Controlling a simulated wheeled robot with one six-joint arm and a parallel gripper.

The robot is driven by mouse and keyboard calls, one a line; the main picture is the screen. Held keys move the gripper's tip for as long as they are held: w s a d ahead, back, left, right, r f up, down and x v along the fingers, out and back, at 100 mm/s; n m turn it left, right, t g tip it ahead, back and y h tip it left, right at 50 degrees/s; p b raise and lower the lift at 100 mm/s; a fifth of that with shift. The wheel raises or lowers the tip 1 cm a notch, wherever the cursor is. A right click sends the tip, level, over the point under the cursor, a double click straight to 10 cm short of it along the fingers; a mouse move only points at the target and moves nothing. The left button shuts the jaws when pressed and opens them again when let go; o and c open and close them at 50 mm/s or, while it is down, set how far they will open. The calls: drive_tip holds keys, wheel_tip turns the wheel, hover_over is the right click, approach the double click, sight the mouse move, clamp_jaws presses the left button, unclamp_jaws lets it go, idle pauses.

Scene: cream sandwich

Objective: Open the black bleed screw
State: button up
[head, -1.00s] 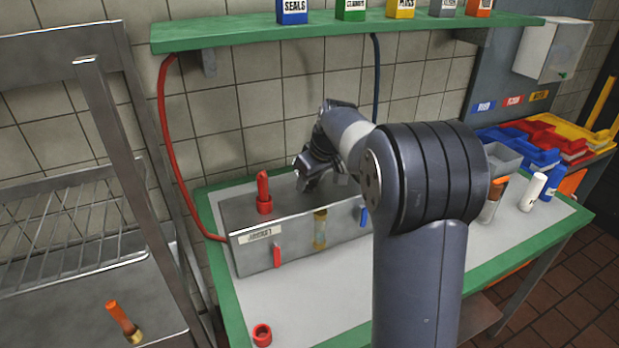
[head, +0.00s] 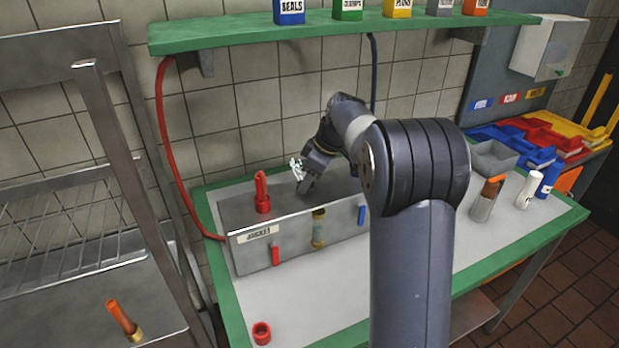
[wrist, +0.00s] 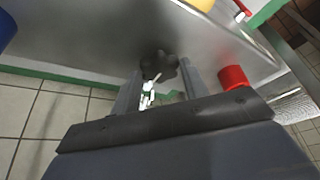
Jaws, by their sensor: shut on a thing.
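The black bleed screw (wrist: 158,66) shows in the wrist view as a dark lobed knob on the grey metal block. The block (head: 345,252) stands on the green-edged bench in the head view. My gripper (head: 305,189) is down at the block's top, toward its back. In the wrist view its fingers (wrist: 160,78) are on either side of the screw, shut on it. A white, ragged patch (wrist: 147,96) shows beside the screw between the fingers; it looks like spray, but I cannot be sure. The gripper hides the screw in the head view.
A red capped post (head: 263,205) stands on the block, left of my gripper. A green shelf (head: 345,32) hangs above. Bottles stand at right.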

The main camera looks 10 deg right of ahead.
drive_tip(key=o, duration=1)
drive_tip(key=shift+c, duration=0.2)
drive_tip(key=shift+r, duration=0.1)
drive_tip(key=v, duration=1)
drive_tip(key=shift+d+r, duration=0.2)
drive_tip(key=shift+r, duration=0.05)
drive_tip(key=shift+s, duration=0.15)
